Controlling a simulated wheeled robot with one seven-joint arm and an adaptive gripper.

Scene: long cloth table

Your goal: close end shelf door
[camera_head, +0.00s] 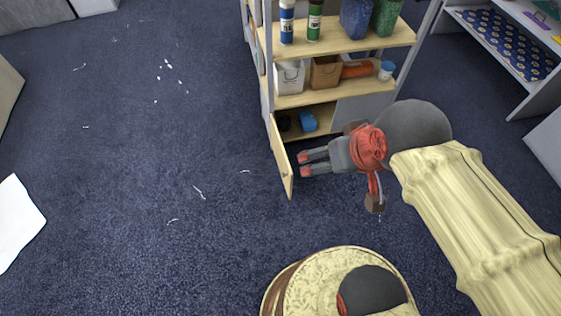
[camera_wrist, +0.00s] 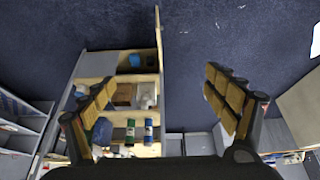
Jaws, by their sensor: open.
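The end shelf (camera_head: 345,93) stands at the top centre in the head view. Its low wooden door (camera_head: 281,158) is swung wide open from the shelf's left side, showing an open lower compartment. In the wrist view the door (camera_wrist: 159,38) shows nearly edge-on at the top, and the shelf (camera_wrist: 94,62) looks upside down. My gripper (camera_head: 303,164) is open and empty, in front of the shelf and just right of the door, with fingers pointing toward it. I cannot tell if they touch. The fingers also frame the wrist view (camera_wrist: 160,82).
The open compartment holds a blue item (camera_head: 307,121) and a dark item. Bottles (camera_head: 315,20), boxes (camera_head: 326,72) and a white-and-blue cup (camera_head: 386,70) stand on the shelves above. Another shelf unit (camera_head: 533,95) is at the right. Blue carpet (camera_head: 150,160) left of the door is mostly clear.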

